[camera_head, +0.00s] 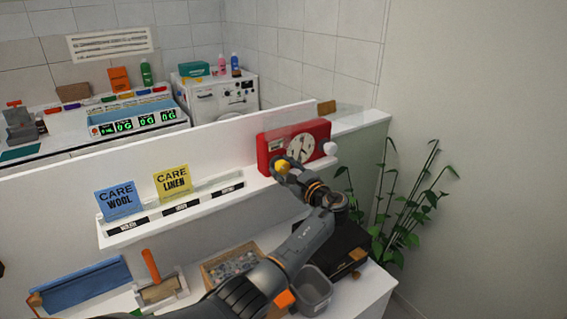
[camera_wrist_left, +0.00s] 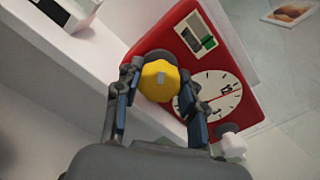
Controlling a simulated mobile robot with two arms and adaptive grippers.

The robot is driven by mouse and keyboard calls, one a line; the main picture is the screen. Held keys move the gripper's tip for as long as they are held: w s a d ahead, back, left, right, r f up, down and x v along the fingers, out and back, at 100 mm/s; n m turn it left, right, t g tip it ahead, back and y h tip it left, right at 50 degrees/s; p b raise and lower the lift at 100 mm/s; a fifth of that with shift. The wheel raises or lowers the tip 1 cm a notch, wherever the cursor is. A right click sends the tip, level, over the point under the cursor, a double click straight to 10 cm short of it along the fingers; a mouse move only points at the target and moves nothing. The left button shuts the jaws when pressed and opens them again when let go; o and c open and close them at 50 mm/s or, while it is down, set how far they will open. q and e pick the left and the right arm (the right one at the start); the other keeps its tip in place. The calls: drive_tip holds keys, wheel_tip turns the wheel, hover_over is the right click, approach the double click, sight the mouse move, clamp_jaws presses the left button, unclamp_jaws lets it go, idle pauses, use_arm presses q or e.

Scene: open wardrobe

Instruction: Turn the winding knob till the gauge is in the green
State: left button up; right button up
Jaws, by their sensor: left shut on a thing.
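A red timer box (camera_head: 264,152) stands on the white ledge in the head view and fills the upper right of the left wrist view (camera_wrist_left: 240,70). I cannot tell exactly where the gauge's indicator stands. The yellow knob also shows in the head view (camera_head: 282,166). My left gripper (camera_wrist_left: 160,88) is shut on the yellow knob, with a finger on each side. My right gripper is out of view.
A white knob (camera_wrist_left: 231,146) sticks out at the box's side, close to my right-hand finger. Blue (camera_head: 121,199) and yellow (camera_head: 173,183) care cards stand on the ledge. A grey bin (camera_head: 314,290) and a plant (camera_head: 405,205) are near my arm.

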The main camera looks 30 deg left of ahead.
use_arm(q)
drive_tip(key=shift+r+m, duration=0.15)
drive_tip(key=shift+m, duration=0.15)
drive_tip(key=o, duration=1.2)
drive_tip(key=shift+w, duration=0.1)
drive_tip(key=shift+c, duration=0.2)
drive_tip(key=v, duration=1.2)
drive_tip(key=shift+w, duration=0.1)
